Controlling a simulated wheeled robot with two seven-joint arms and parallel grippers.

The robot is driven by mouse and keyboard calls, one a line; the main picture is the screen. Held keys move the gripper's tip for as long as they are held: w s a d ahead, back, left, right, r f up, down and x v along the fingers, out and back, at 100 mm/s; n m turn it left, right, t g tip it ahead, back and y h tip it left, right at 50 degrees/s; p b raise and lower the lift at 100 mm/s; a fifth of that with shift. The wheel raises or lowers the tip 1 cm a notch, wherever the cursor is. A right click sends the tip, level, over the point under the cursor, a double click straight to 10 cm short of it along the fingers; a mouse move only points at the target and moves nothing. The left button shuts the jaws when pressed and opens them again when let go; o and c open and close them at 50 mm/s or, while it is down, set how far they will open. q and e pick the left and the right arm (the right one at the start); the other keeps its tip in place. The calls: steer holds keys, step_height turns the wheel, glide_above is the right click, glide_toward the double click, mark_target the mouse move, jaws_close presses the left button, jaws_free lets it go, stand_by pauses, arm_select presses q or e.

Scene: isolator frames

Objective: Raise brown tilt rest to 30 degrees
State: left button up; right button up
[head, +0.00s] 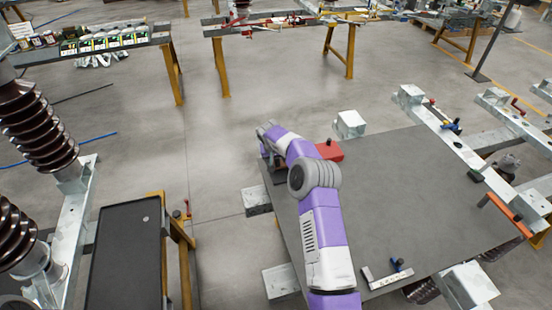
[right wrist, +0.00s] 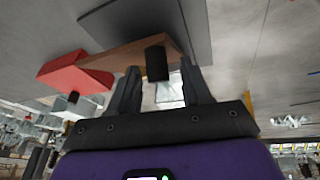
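The brown tilt rest (right wrist: 130,54) shows in the right wrist view as a flat brown board with a short black knob (right wrist: 157,62) at its edge. A red block (right wrist: 75,74) adjoins its left end. My right gripper (right wrist: 160,70) is open, its two dark fingers apart with the knob in the gap between them; I cannot tell whether they touch it. In the head view, my purple right arm reaches over the grey table (head: 400,210) and hides the brown rest and the fingers. The red block (head: 330,150) shows just beyond the arm. My left gripper is not in view.
A metal bracket with a blue-handled tool (head: 397,266) lies at the table's near edge. An orange-handled item (head: 503,206) is at the right edge, near metal rails. A black tray stand (head: 126,250) and brown ribbed insulators (head: 38,125) stand left. The table's middle is clear.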

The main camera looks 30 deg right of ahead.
steer(key=v, duration=0.7)
steer(key=shift+a+r+p, duration=0.1)
steer(key=shift+r+p, duration=0.15)
steer(key=shift+p, duration=0.05)
stand_by(0.3)
